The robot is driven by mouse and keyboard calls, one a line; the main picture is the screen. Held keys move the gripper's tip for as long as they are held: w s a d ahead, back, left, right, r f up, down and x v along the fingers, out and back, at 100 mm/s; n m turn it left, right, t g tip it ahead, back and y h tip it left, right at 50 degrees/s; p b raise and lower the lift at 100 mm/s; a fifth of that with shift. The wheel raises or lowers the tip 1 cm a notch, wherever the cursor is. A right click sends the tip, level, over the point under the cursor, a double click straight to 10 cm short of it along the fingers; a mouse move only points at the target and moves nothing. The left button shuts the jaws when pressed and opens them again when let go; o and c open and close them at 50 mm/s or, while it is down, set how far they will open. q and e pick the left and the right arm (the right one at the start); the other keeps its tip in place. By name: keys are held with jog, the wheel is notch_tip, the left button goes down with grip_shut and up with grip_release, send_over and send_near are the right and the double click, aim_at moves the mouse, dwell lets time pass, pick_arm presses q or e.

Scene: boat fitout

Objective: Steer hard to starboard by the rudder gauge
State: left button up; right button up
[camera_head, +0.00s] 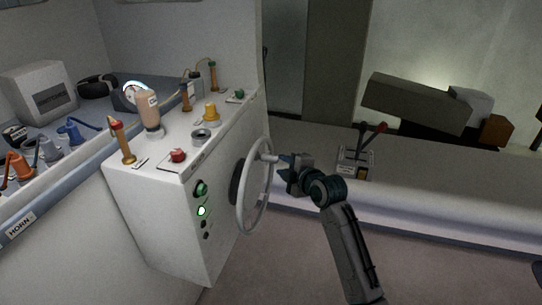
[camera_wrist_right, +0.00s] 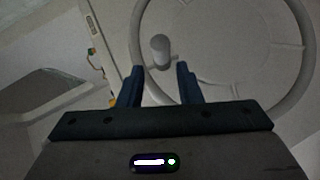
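The pale steering wheel (camera_head: 256,200) is mounted on the side of the white console (camera_head: 150,215). A knob (camera_head: 267,157) sticks out from its upper rim. My right gripper (camera_head: 284,162) is just off this knob, with its fingers pointing at the wheel. In the right wrist view the gripper (camera_wrist_right: 160,74) is open. The wheel (camera_wrist_right: 303,70) lies ahead, and the knob (camera_wrist_right: 160,50) stands beyond the fingertips, in line with the gap. A round dial with a lit face (camera_head: 135,92) sits behind the console top; I cannot read it or tell if it is the rudder gauge. My left gripper is out of view.
The console top carries a red knob (camera_head: 177,155), a bottle-shaped handle (camera_head: 148,110), a yellow knob (camera_head: 211,112) and several levers. Green buttons (camera_head: 201,189) are on its front. A lever box (camera_head: 355,162) stands on the bench to the right. Floor below is clear.

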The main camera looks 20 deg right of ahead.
aim_at(268, 157)
jog(key=p+x, duration=0.2)
jog(key=x, duration=0.6)
jog(key=shift+w, duration=0.25)
jog(key=shift+x, duration=0.75)
jog(key=shift+s+a+f, duration=0.1)
grip_shut()
